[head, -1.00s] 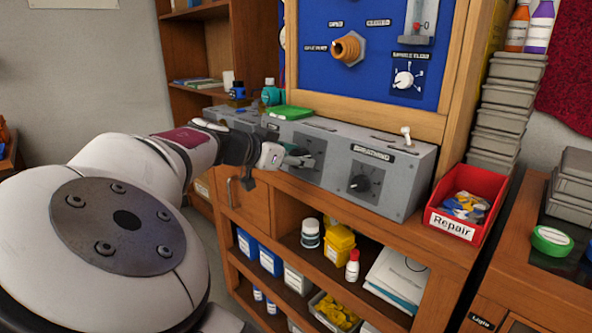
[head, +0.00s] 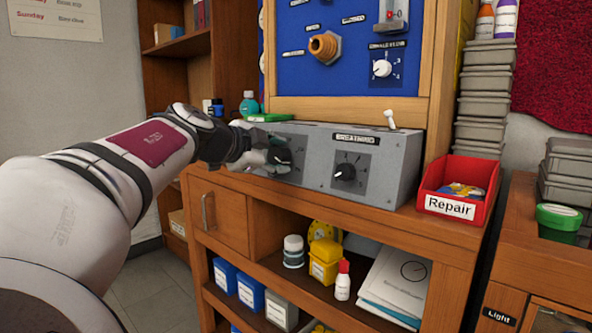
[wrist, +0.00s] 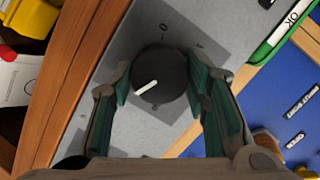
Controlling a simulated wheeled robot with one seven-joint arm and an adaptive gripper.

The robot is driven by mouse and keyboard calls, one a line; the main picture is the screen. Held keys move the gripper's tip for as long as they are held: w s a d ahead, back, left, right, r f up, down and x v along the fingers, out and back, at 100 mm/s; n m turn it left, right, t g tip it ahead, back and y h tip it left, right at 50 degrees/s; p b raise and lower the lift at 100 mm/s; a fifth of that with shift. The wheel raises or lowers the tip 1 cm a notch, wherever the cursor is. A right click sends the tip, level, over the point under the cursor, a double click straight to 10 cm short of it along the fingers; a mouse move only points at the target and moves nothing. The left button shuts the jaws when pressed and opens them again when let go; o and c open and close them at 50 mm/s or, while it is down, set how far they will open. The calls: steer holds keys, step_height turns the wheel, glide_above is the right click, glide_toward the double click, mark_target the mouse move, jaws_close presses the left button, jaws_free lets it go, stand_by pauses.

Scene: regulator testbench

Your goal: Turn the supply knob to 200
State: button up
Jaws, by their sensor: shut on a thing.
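A round dark knob (wrist: 162,70) with a white pointer line sits on a darker square plate of the grey testbench box (head: 378,184). In the wrist view the pointer slants to the lower left; the scale marks around it are too small to read surely. My gripper (wrist: 160,76) is shut on this knob, with a green pad on each side. In the head view my gripper (head: 281,157) is at the left dial of the box's front and covers most of it, and I cannot read that dial's label. A second black knob (head: 345,171), under a "BREATHING" label, stands uncovered to the right.
A blue panel (head: 340,62) with a brass fitting (head: 323,47) and a white dial (head: 382,68) rises behind the box. A switch (head: 390,119) stands on its top. A red "Repair" bin (head: 450,208) is to the right. Shelves with bottles lie below.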

mark_target(275, 153)
steer(key=shift+f+m+b, duration=0.15)
steer(key=shift+m+b, duration=0.15)
steer(key=shift+m, duration=0.4)
steer(key=o, duration=1.2)
step_height(275, 153, up, 10)
steer(key=shift+a+r, duration=0.1)
